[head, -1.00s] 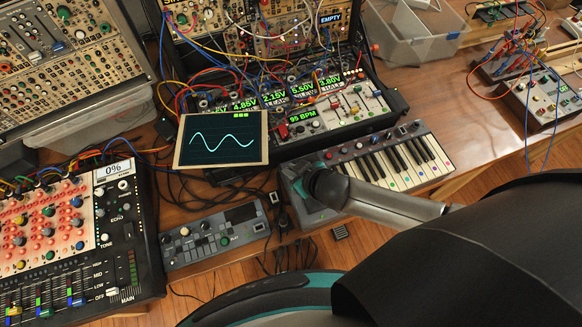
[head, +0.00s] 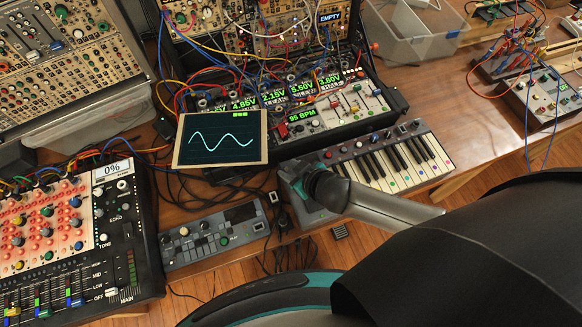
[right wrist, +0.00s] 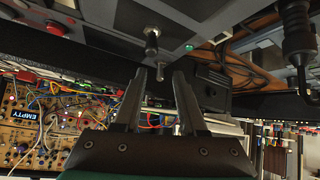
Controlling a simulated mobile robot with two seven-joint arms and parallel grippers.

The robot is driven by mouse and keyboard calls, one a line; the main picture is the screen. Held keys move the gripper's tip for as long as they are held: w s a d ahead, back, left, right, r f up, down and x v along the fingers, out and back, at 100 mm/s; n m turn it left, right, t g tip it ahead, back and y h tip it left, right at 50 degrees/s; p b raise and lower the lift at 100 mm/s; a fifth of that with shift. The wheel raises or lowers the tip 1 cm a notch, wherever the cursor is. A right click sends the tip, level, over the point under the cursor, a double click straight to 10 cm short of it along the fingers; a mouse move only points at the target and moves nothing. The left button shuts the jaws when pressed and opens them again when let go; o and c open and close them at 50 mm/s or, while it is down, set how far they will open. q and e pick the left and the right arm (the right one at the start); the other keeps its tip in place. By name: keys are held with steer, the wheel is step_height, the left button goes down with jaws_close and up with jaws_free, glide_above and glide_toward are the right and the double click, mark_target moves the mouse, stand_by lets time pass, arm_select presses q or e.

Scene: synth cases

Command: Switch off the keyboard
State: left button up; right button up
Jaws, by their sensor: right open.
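The keyboard (head: 400,160), with white and black keys and a row of knobs, lies on the bench right of centre in the head view. My right gripper (head: 308,182) is at its left end, and my wrist and arm cover part of that end. The fingertips are hard to make out in the head view. In the right wrist view my right gripper (right wrist: 160,78) is open, its two fingers apart. A metal toggle switch (right wrist: 152,42) on a grey panel is just beyond the fingertips, its lever pointing toward the gap. Nothing is clearly held. My left gripper is not in view.
A screen with a sine wave (head: 221,138) and a rack with green displays (head: 330,112) stand behind the keyboard. A small grey device (head: 213,234) and a mixer (head: 122,235) are to the left. Loose cables (head: 290,255) hang at the bench's front edge.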

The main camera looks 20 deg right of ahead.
steer(key=p+v, duration=0.3)
steer(key=v, duration=1.2)
steer(key=shift+s, duration=0.1)
steer(key=shift+s, duration=0.1)
